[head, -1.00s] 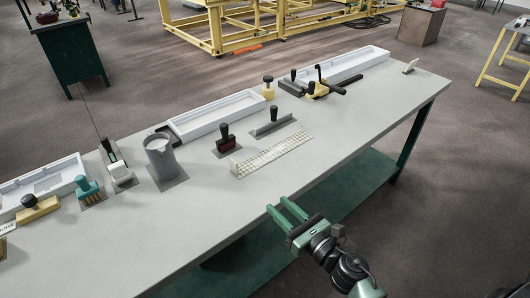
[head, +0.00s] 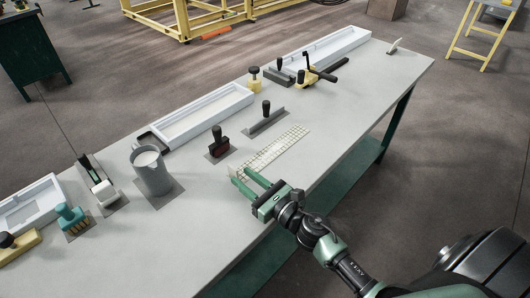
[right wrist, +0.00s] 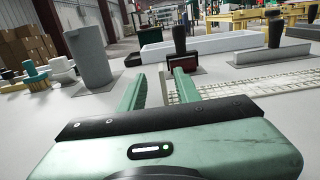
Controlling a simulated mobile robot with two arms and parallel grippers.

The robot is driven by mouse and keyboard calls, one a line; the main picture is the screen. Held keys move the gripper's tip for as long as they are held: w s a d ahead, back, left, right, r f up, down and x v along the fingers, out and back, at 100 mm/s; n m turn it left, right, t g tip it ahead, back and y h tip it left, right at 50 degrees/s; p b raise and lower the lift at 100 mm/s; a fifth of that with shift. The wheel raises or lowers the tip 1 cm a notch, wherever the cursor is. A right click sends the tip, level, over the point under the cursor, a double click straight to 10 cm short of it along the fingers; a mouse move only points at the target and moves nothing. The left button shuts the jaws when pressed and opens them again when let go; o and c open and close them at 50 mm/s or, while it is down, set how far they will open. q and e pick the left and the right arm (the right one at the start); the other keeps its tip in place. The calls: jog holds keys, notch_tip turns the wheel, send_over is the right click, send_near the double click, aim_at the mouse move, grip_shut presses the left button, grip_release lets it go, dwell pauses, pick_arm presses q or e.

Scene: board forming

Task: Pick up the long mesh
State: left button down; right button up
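The long mesh (head: 279,146) is a pale gridded strip lying on the grey table, with a small upright end piece at its left end. My right gripper (head: 243,175) is open at that left end, fingers pointing away from the table's front edge. In the right wrist view the mesh (right wrist: 240,84) runs off to the right beyond the right finger. Its pale upright end shows between the two fingers of my right gripper (right wrist: 158,84), with gaps visible, so it does not look clamped. My left gripper is not in view.
A dark red-based stamp-like tool (head: 219,145) and a grey float with a black handle (head: 266,120) stand just behind the mesh. A grey jug (head: 152,172) stands to the left. White trays (head: 203,116) line the back. The table front right is clear.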

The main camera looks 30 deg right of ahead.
aim_at(237, 173)
jog(key=p+x, duration=0.1)
jog(key=x, duration=0.3)
jog(key=shift+d+f, duration=0.1)
jog(key=shift+d, duration=0.05)
jog(key=shift+w, duration=0.1)
grip_shut()
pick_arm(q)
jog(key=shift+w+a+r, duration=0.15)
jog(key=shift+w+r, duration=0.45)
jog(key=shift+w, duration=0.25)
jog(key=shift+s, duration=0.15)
